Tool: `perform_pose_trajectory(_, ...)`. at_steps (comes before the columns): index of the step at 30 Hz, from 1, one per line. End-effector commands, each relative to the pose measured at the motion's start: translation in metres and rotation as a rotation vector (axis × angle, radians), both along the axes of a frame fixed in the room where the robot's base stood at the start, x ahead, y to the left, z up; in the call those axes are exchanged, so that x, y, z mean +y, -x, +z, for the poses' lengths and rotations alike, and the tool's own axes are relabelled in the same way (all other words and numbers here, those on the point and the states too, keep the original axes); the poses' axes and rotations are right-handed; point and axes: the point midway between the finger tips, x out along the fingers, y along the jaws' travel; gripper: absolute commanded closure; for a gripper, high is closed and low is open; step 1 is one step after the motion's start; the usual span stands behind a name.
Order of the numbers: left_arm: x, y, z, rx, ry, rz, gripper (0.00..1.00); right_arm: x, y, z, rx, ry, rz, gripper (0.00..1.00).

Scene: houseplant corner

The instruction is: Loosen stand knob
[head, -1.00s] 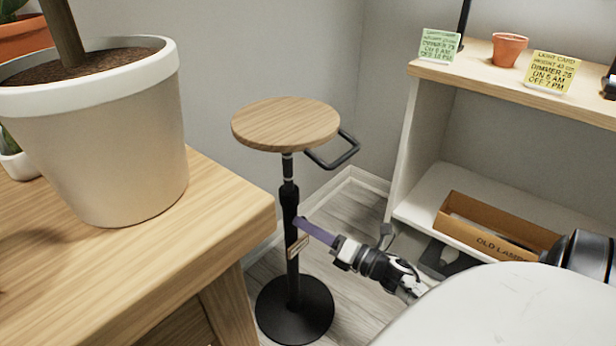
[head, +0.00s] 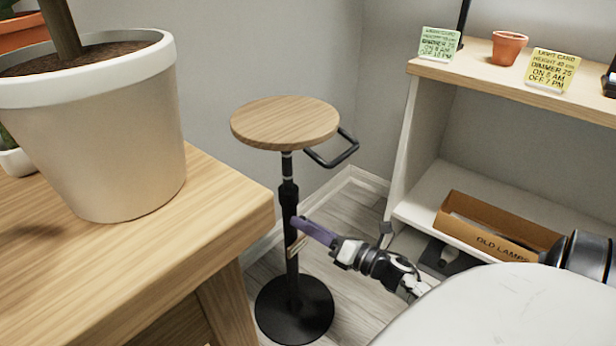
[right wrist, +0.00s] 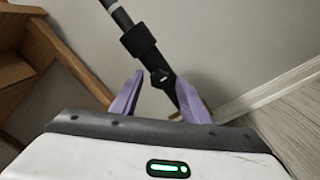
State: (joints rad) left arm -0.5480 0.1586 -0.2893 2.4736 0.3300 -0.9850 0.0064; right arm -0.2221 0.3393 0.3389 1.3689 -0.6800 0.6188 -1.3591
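The stand has a round wooden top (head: 285,121), a black pole (head: 291,270) and a round black base (head: 294,311). In the right wrist view its black knob (right wrist: 162,79) sits on the tilted-looking pole (right wrist: 118,15), between the purple fingers of my right gripper (right wrist: 160,80). In the head view my right gripper (head: 302,222) reaches the pole from the right and hides the knob. A small tan tag (head: 297,248) shows just below the fingers. My left gripper is not in view.
A wooden table (head: 205,225) with a large potted plant (head: 105,130) stands at the left. At the right, a shelf unit (head: 500,85) holds cards and a small terracotta pot (head: 508,48); a lamp box (head: 490,232) lies lower. A black handle (head: 335,158) juts from the stand's top.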

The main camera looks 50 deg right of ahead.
Motion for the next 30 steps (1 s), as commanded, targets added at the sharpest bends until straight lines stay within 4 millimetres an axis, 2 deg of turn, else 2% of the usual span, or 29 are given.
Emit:
perform_pose_trajectory(8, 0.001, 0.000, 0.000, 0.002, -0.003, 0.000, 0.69, 0.000, 0.004, 0.000, 0.001, -0.002, -0.001, 0.58)
perform_pose_trajectory(11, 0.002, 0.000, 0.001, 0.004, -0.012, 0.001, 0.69, -0.001, 0.015, 0.000, 0.002, -0.003, 0.000, 0.58)
perform_pose_trajectory(21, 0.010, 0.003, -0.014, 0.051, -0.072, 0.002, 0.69, -0.011, 0.080, -0.001, 0.002, -0.002, -0.001, 0.58)
perform_pose_trajectory(25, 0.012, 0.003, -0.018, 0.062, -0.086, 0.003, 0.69, -0.013, 0.095, -0.002, 0.002, -0.001, 0.000, 0.58)
perform_pose_trajectory(30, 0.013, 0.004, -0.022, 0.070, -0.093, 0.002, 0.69, -0.014, 0.102, -0.003, -0.001, -0.001, -0.001, 0.58)
